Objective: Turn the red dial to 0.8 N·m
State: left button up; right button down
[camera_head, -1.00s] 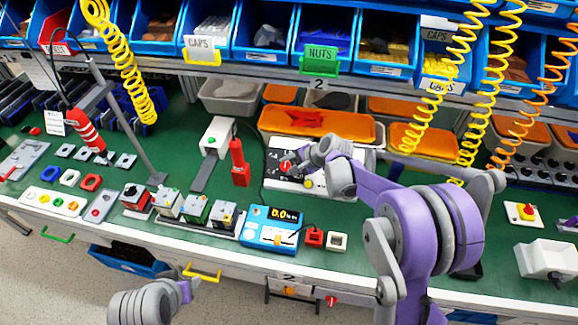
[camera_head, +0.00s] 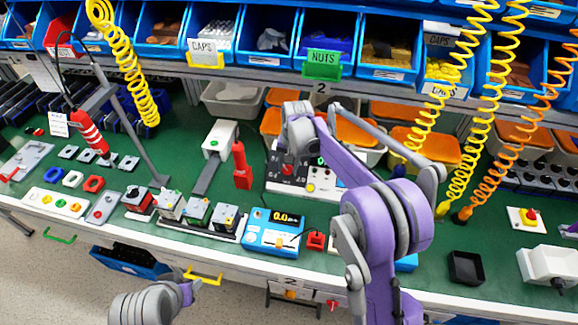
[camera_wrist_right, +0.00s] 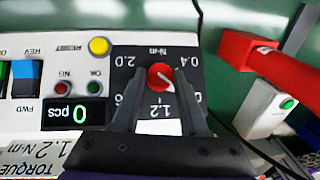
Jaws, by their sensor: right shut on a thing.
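The red dial (camera_wrist_right: 160,77) sits on a black plate of the white control panel (camera_wrist_right: 60,140), which is upside down in the right wrist view. Its white mark points to the picture's lower right, between 1.2 and the partly hidden label on the right. My right gripper (camera_wrist_right: 160,80) has one finger on each side of the dial and is shut on it. In the head view the dial (camera_head: 288,169) shows below my right wrist, and the fingers there are hard to make out.
A red upright tool (camera_head: 241,166) stands left of the panel. A blue meter (camera_head: 272,232) and a red block (camera_head: 316,240) lie nearer the front edge. Orange and grey bins (camera_head: 234,100) stand behind. A black tray (camera_head: 466,268) lies to the right.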

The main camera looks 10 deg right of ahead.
aim_at(287, 171)
jog(key=shift+a+n+h, duration=0.15)
jog(key=shift+n+h, duration=0.35)
jog(key=shift+n, duration=0.1)
jog(key=shift+g, duration=0.3)
jog(key=shift+c, duration=2.2)
grip_release()
jog(key=shift+r, duration=0.1)
notch_tip(287, 171, up, 11)
jog(key=shift+s+f, duration=0.15)
jog(key=shift+f, duration=0.05)
